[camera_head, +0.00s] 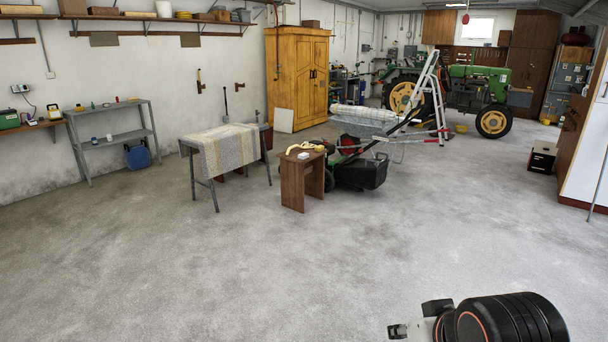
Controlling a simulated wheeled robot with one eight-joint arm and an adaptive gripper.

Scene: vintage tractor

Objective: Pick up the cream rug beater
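A pale yellow-cream item (305,147) with a curved outline lies on top of the small brown wooden table (294,185) near the middle of the camera_head view. It may be the cream rug beater, but it is too small to tell for sure. A small whitish object (303,156) lies close to it. My gripper (397,331) shows at the bottom edge, right of centre, partly cut off by the frame. It is far from the table, with bare floor between, and nothing is seen in it. Its finger opening cannot be made out.
A patterned rug (228,150) hangs over a metal stand left of the table. A lawn mower (362,170) stands close on the table's right. A grey shelf (110,136) is at the left wall, a green tractor (470,85) at the back. The front floor (250,270) is clear.

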